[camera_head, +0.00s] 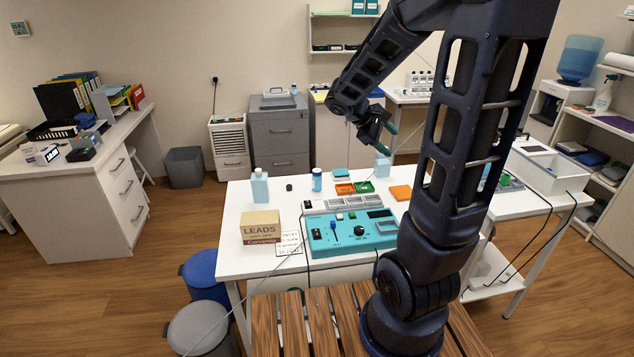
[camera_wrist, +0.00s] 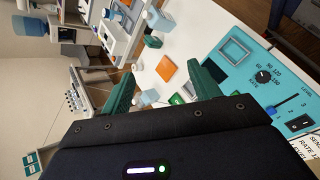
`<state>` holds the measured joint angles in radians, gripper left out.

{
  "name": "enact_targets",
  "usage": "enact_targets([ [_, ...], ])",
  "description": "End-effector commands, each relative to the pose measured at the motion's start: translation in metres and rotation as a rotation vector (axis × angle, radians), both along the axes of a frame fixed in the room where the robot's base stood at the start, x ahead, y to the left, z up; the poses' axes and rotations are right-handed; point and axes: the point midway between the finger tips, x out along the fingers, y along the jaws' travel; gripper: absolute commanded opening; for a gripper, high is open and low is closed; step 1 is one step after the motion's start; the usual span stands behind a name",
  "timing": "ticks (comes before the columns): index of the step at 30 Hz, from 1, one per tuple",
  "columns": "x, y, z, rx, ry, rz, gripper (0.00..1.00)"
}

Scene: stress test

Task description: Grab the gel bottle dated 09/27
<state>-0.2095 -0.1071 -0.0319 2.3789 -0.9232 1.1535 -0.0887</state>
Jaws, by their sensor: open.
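A pale blue bottle (camera_head: 260,186) with a white cap stands at the back left of the white table (camera_head: 235,215). A second pale blue bottle (camera_head: 383,166) stands at the table's back edge, just below my gripper (camera_head: 384,138). A smaller blue bottle (camera_head: 317,180) stands between them. No date is readable on any of them. In the wrist view my gripper (camera_wrist: 163,88) is open, with green fingers apart and nothing held. A pale bottle (camera_wrist: 148,97) shows beyond and between the fingers, partly hidden; another bottle (camera_wrist: 158,20) stands farther off.
A teal control box (camera_head: 350,232) and a LEADS carton (camera_head: 260,227) occupy the table's front. Cables hang from the table's front. My arm hides part of the table's right side.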

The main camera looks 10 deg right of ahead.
Motion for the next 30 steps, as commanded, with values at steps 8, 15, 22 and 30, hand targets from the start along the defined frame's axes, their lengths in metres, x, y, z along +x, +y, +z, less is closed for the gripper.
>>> enact_targets([
  [8,0.065,0.008,-0.023,-0.247,0.135,0.203,0.62],
  [15,0.123,0.027,-0.048,-0.457,0.23,0.391,0.62],
  [22,0.176,0.06,-0.082,-0.653,0.303,0.584,0.62],
  [30,0.229,0.114,-0.134,-0.876,0.367,0.825,0.62],
])
